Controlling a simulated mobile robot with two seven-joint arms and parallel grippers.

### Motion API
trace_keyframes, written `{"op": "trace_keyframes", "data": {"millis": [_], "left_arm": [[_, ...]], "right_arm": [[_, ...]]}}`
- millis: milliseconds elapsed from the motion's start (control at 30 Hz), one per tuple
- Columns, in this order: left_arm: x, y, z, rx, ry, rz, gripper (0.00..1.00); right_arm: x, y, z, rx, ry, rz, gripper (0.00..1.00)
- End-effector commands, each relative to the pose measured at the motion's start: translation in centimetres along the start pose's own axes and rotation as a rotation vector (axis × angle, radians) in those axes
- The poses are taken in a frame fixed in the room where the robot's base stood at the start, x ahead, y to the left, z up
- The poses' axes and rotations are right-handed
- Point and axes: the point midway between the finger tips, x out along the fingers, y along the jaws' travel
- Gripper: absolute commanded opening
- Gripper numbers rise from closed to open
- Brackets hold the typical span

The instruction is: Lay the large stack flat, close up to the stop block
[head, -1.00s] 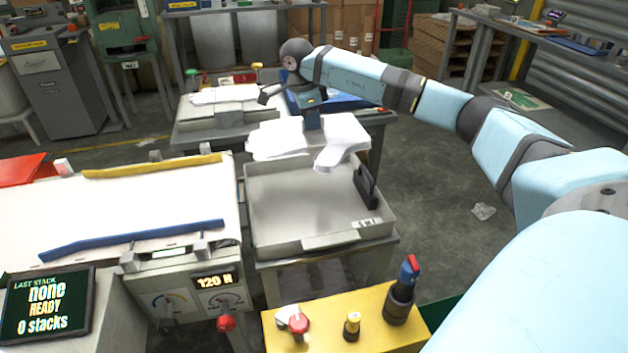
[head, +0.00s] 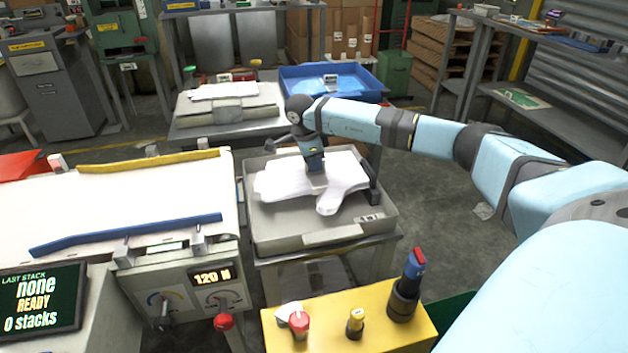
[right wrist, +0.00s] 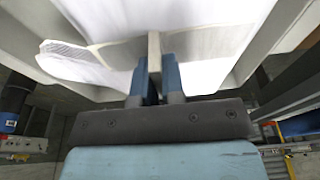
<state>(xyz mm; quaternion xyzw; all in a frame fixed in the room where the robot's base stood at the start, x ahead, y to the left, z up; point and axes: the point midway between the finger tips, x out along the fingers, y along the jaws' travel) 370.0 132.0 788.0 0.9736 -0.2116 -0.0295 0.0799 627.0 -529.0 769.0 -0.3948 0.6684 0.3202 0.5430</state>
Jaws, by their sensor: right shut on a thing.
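The large stack (head: 330,190) is a thick pile of white glove-shaped film sheets. My right gripper (head: 315,166) is shut on it from above. The stack is over the shallow grey tray (head: 318,238) and looks roughly level; I cannot tell whether it touches the tray floor. A dark upright piece at the tray's right side, which looks like the stop block (head: 374,184), stands close beside the stack's right end. In the right wrist view the gripper's blue fingers (right wrist: 155,78) pinch the stack (right wrist: 200,50), whose layered edges show. My left gripper is out of view.
A press table with a white top (head: 120,208) and blue and yellow bars stands at left. A yellow control box (head: 330,335) is in front. Behind are a grey tray with white sheets (head: 225,91) and a blue bin (head: 365,88). Floor is open at right.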

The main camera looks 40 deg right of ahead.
Motion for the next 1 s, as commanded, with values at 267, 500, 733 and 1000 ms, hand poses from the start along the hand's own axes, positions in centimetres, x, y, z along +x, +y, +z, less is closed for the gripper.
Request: {"op": "trace_keyframes", "data": {"millis": [267,500,733,1000], "left_arm": [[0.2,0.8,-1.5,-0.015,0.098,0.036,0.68],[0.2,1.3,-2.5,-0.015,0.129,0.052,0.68],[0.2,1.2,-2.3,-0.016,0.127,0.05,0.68],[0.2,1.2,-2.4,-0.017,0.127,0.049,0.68]], "right_arm": [[4.7,0.1,1.0,-0.001,0.0,0.002,0.0],[5.0,0.0,1.1,-0.001,0.0,0.0,0.0],[5.4,0.0,1.1,-0.001,0.0,0.001,0.16],[5.4,0.0,1.1,-0.001,0.0,0.001,0.35]]}}
